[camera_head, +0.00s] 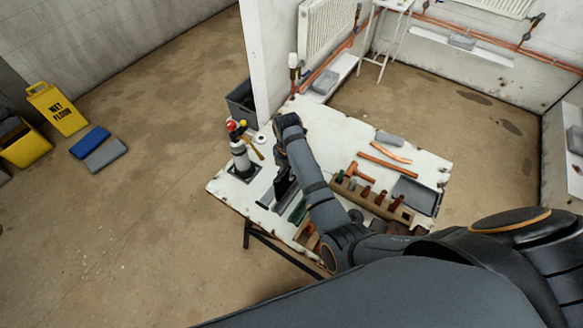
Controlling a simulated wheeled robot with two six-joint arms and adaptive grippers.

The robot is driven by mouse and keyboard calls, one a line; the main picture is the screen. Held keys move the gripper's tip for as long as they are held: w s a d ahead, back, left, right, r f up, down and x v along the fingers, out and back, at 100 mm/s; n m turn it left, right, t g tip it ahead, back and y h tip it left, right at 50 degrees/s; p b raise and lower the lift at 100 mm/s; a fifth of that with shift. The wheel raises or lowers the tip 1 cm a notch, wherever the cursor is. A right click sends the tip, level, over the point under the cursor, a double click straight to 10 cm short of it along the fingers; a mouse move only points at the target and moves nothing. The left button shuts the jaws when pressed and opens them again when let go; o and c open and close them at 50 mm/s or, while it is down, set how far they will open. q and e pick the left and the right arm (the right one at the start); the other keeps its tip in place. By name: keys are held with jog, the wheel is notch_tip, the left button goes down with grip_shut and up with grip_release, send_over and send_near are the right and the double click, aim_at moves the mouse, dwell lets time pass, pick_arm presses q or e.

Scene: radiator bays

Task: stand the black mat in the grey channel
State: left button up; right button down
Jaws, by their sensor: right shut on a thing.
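My right arm reaches across the white worktable, and its gripper (283,177) points down over the table's left part. It is shut on a dark, thin piece, which looks like the black mat (286,190); arm and gripper partly hide it. A narrow grey strip (267,197), perhaps the grey channel, lies just left of the gripper. I cannot tell whether the mat touches it. A dark green piece (297,211) is just below and right. My left gripper is not in view.
On the worktable (331,129), a grey canister (241,158) stands to the left on a dark square. A wooden tool rack (371,198), copper pipes (388,159) and a dark tray (415,195) are to the right. The table's upper middle is mostly clear.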

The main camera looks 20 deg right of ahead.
jog(key=shift+f, duration=0.5)
jog(key=f, duration=0.3)
jog(key=shift+w+f, duration=0.25)
jog(key=shift+f, duration=0.05)
jog(key=shift+s+f, duration=0.1)
jog(key=shift+f, duration=0.35)
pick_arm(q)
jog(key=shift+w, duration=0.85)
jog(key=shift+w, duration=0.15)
pick_arm(e)
jog(key=shift+f, duration=0.15)
jog(key=shift+f, duration=0.4)
